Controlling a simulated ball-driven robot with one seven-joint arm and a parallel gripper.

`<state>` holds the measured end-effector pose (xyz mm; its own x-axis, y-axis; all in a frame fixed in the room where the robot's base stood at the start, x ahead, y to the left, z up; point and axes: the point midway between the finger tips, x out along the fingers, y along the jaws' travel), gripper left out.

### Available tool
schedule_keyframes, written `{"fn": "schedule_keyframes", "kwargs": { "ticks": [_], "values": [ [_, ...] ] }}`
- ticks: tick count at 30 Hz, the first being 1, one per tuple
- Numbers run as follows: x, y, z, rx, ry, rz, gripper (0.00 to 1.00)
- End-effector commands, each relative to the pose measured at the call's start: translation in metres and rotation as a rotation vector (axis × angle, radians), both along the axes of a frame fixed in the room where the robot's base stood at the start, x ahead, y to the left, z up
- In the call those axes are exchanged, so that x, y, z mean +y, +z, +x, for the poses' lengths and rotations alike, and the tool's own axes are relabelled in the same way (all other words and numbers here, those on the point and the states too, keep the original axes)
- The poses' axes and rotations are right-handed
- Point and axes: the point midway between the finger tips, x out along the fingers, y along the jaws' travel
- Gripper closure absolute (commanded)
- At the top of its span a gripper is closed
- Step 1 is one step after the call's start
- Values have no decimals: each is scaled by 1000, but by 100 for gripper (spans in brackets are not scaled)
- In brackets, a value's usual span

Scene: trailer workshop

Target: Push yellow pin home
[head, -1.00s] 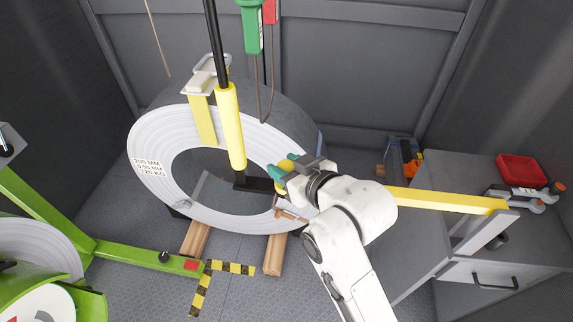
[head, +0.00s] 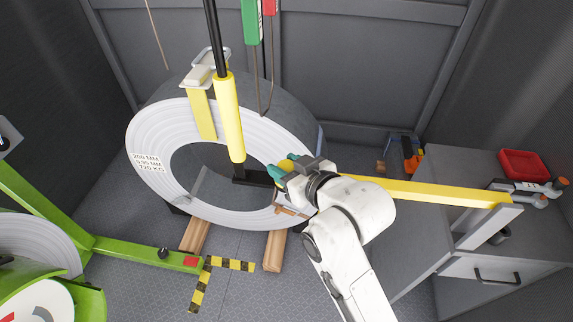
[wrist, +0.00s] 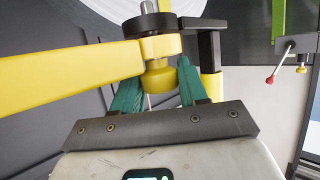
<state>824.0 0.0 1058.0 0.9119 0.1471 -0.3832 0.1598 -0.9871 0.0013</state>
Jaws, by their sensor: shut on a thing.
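My gripper (wrist: 158,84) has teal fingers on either side of the yellow pin's rounded knob (wrist: 159,78) and is shut on it. A silver rod end (wrist: 150,6) stands beyond the collar. In the head view my gripper (head: 284,167) is at the right side of the coil's opening, and the knob (head: 286,164) shows between the fingers. The pin's shank is hidden, so its depth cannot be told.
The large steel coil (head: 150,185) stands on wooden blocks (head: 274,251). A yellow post (head: 229,118) hangs before it, with a black arm (head: 252,175) at its foot. The beam (head: 425,190) extends right over a grey bench (head: 455,235). A green stand (head: 130,253) is left.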

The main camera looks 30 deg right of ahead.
Motion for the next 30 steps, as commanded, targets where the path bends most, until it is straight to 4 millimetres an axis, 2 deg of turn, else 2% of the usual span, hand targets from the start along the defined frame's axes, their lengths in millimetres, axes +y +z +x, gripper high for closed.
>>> {"fn": "schedule_keyframes", "kwargs": {
  "ticks": [2, 3, 11, 22, 26, 30],
  "values": [
    [0, -2, 0, 0, 0, 0, 88],
    [0, -1, 0, -1, 0, 0, 53],
    [0, -1, 0, -1, 0, 0, 29],
    [-1, 0, -6, 0, 0, 0, 28],
    [-4, 6, -22, -1, 0, 0, 28],
    [-8, 18, -49, -2, -1, 0, 28]
  ]
}}
